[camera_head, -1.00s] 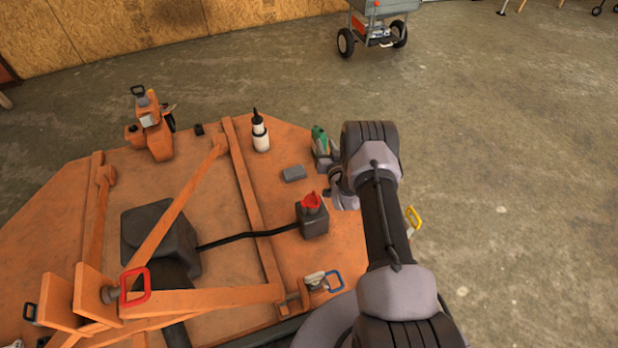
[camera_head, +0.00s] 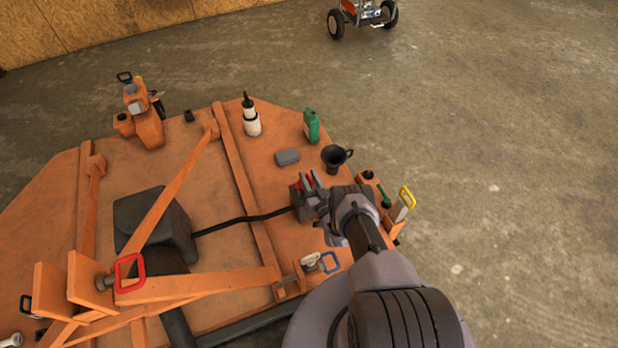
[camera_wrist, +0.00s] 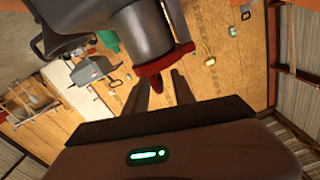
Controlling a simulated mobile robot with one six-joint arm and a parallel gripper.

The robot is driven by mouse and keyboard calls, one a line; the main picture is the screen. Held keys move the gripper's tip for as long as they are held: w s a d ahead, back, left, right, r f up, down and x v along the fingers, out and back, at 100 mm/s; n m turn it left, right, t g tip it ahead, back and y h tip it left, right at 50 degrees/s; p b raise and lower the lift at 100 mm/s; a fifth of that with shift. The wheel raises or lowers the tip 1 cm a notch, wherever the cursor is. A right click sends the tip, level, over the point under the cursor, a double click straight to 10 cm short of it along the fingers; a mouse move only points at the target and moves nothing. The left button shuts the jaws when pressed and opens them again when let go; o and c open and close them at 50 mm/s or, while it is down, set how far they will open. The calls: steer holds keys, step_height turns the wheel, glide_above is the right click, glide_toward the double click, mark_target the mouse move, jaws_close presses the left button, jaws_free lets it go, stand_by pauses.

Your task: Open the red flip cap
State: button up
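In the wrist view the cap (camera_wrist: 160,66) shows as a red rim with a small tab at the end of a dark body. My gripper (camera_head: 312,180) is at the cap. In the wrist view its two dark fingers (camera_wrist: 161,88) are apart, with the tab near the gap between their tips. I cannot tell whether either finger touches the cap.
A grey block (camera_head: 287,157), black funnel (camera_head: 334,160), green bottle (camera_head: 311,126) and white bottle (camera_head: 252,122) stand beyond the gripper. Orange beams (camera_head: 240,175) cross the deck. A yellow-handled part (camera_head: 406,198) is at the right.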

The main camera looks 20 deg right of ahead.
jaws_close()
steer(key=shift+a, duration=0.1)
stand_by(1.2)
